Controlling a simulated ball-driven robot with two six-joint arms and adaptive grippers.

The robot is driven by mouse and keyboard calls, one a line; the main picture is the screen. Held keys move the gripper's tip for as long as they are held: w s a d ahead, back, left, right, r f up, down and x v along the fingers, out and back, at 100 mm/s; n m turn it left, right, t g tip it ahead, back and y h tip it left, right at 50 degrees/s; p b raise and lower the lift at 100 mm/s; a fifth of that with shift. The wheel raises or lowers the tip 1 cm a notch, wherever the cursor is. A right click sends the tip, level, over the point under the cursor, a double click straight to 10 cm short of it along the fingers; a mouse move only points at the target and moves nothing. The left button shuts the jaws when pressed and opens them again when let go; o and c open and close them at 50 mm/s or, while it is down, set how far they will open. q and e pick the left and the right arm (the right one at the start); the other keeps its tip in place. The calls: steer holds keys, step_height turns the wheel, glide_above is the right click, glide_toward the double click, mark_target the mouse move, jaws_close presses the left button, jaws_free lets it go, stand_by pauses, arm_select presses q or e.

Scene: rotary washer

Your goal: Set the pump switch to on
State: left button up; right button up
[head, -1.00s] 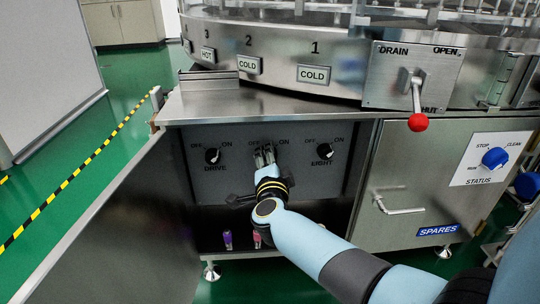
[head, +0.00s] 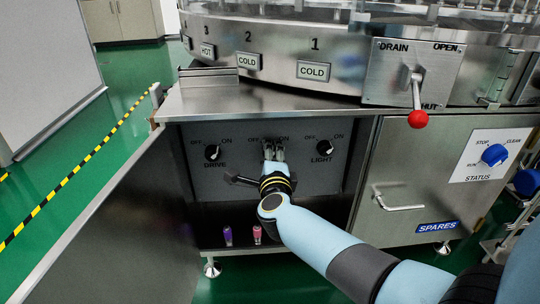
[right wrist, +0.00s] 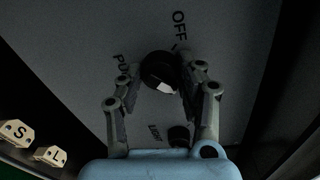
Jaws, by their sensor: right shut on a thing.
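The pump switch is a round black knob (right wrist: 158,70) with a white mark, on the grey panel between the drive and light knobs. In the right wrist view the white mark is on the lower side, away from the OFF label (right wrist: 179,18). My right gripper (right wrist: 160,75) is shut on this knob, one finger on each side. In the head view my right gripper (head: 273,150) reaches in from the right and hides the knob and its PUMP label. The ON label (head: 283,138) shows just above the fingers. My left gripper is not in view.
The drive knob (head: 212,153) is to the left and the light knob (head: 323,149) to the right. The open cabinet door (head: 95,225) is at the left, the steel ledge (head: 250,103) overhead. Purple and pink items (head: 257,234) stand below. A red-tipped drain lever (head: 417,118) is at the right.

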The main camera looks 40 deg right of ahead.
steer(key=shift+s+f, duration=0.1)
steer(key=shift+f, duration=0.05)
steer(key=o, duration=1.1)
steer(key=shift+o, duration=0.2)
steer(key=v, duration=1.2)
